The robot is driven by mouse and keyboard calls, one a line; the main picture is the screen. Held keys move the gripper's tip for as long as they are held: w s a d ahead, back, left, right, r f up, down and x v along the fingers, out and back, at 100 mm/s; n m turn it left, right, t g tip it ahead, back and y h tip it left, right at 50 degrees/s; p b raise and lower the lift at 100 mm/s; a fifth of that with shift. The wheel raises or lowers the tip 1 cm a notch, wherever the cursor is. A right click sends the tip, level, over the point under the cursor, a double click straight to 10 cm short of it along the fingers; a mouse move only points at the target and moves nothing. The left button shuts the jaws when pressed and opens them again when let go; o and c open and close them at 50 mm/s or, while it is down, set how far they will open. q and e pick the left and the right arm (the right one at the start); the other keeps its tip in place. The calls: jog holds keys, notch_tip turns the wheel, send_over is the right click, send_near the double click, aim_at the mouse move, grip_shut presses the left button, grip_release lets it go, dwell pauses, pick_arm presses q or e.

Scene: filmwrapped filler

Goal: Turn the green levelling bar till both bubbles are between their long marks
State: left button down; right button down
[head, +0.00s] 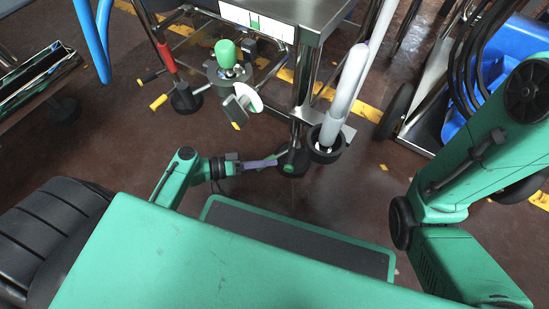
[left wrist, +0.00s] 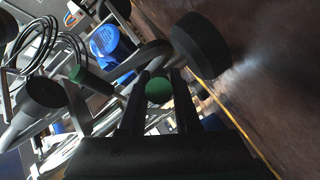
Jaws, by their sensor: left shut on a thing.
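The green levelling bar (head: 288,168) shows as a small green piece low on the dark foot of the machine's front leg. In the left wrist view a round green end (left wrist: 158,89) of it sits between my fingers. My left gripper (head: 275,162) reaches in from the left at that foot, shut on the bar; its dark fingers (left wrist: 158,78) also show in the left wrist view. A white marked strip (head: 240,17) with a green patch is on the machine's front edge; it is cut by the frame, and I cannot make out the bubbles. My right gripper is out of view.
A grey upright tube (head: 345,95) in a black cup stands right of the leg. A green-topped device (head: 227,56) and a red-handled post (head: 168,60) stand behind my left gripper. Blue bins (head: 500,75) are at the right. Brown floor is clear in front.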

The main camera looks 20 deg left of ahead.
pick_arm(q)
jog(key=c, duration=0.6)
grip_release()
jog(key=p+v, duration=0.5)
jog(key=v, duration=0.9)
jog(key=shift+s+a, duration=0.15)
jog(key=shift+a, duration=0.1)
